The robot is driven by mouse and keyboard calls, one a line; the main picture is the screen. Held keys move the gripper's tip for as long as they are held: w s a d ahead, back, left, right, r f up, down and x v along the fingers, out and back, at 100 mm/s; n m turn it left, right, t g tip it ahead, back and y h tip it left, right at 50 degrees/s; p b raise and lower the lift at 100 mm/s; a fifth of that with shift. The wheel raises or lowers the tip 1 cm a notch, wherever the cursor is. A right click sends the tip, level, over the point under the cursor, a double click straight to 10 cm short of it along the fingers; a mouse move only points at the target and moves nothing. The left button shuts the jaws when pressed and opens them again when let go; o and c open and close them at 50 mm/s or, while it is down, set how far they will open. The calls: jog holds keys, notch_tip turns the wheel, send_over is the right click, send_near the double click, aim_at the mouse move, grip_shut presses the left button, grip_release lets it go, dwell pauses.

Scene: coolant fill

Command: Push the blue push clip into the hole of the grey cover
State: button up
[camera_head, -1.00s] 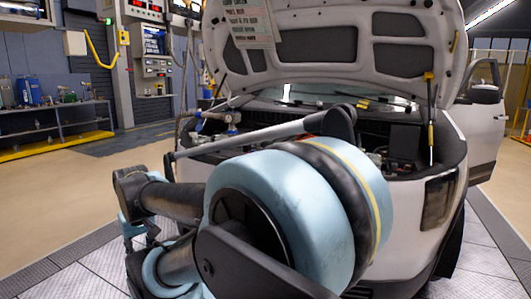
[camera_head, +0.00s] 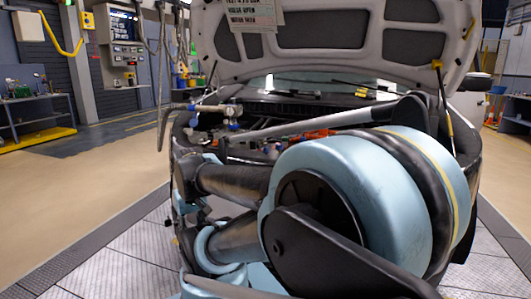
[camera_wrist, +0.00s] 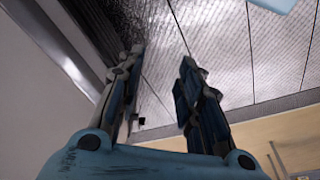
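My gripper (camera_wrist: 160,62) shows in the wrist view with its two dark fingers spread apart and nothing between them. Behind it are metal floor plates and a pale panel at the left. In the head view my arm stands in front of the car and hides much of the engine bay (camera_head: 290,120). I cannot make out the blue push clip or the grey cover in either view.
The car's raised hood (camera_head: 330,65) hangs over the engine bay. A hose with a blue-and-metal fitting (camera_head: 228,110) reaches in at the left. A workbench (camera_head: 35,115) stands far left. The tan floor (camera_head: 80,180) at the left is clear.

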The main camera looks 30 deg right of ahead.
jog(key=shift+o, duration=1.2)
jog(key=w+d+r, duration=0.5)
jog(key=w+r, duration=0.2)
jog(key=r, duration=0.5)
notch_tip(320, 180, up, 20)
jog(key=f+m+g, duration=0.1)
jog(key=g, duration=0.1)
send_over(266, 151)
jog(key=w, duration=0.1)
jog(key=f, duration=1.6)
jog(key=shift+d+f, duration=0.25)
jog(key=shift+d, duration=0.1)
jog(key=c, duration=0.8)
